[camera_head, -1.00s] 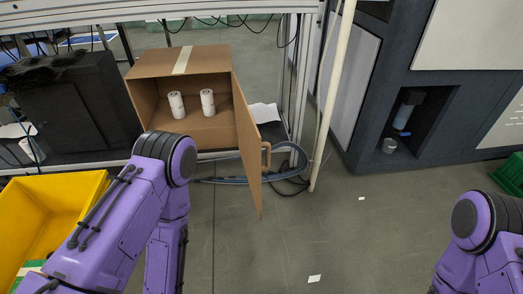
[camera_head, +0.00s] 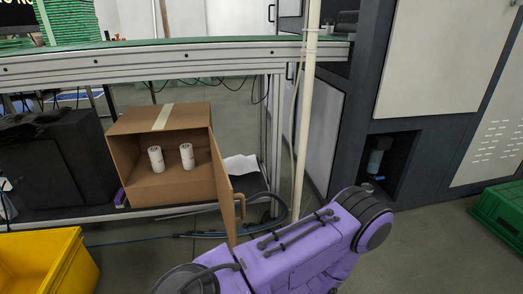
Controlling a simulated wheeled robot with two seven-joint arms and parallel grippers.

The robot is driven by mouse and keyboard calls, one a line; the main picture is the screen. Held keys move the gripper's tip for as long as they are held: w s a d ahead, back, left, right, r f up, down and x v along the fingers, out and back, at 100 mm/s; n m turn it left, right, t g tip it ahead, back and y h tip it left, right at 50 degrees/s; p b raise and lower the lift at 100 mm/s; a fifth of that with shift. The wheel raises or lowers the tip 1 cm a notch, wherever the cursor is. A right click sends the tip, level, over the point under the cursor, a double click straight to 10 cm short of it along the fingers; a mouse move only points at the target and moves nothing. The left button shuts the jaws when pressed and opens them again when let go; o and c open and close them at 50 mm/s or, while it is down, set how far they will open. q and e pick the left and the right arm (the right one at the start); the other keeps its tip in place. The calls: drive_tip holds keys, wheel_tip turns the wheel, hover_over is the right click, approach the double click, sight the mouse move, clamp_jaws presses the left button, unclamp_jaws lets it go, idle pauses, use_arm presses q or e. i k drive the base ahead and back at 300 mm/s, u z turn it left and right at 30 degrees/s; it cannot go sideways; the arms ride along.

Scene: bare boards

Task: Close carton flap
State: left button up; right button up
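The brown cardboard carton (camera_head: 118,152) sits on the low shelf under the bench, its open front facing me. Its flap (camera_head: 223,186) is hinged at the right side and stands swung out wide, with a tan handle (camera_head: 240,206) on its outer face. Two white cylinders, a left one (camera_head: 156,160) and a right one (camera_head: 187,157), stand inside. A purple arm of mine crosses the lower middle, in front of and to the right of the flap; I cannot tell whether it touches the flap. Neither gripper shows.
A yellow bin (camera_head: 50,262) stands at lower left, and a black box (camera_head: 55,150) is left of the carton. A pale pole (camera_head: 307,110) rises right of the flap. A blue hose (camera_head: 205,234) lies below. A green crate (camera_head: 502,212) is at far right. Grey floor is open at right.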

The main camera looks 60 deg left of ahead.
sight(229, 195)
drive_tip(key=z, duration=0.05)
drive_tip(key=i, duration=1.5)
drive_tip(key=u, duration=3.5)
drive_tip(key=i, duration=0.5)
drive_tip(key=u, duration=0.8)
drive_tip(key=k, duration=0.6)
drive_tip(key=z, duration=0.25)
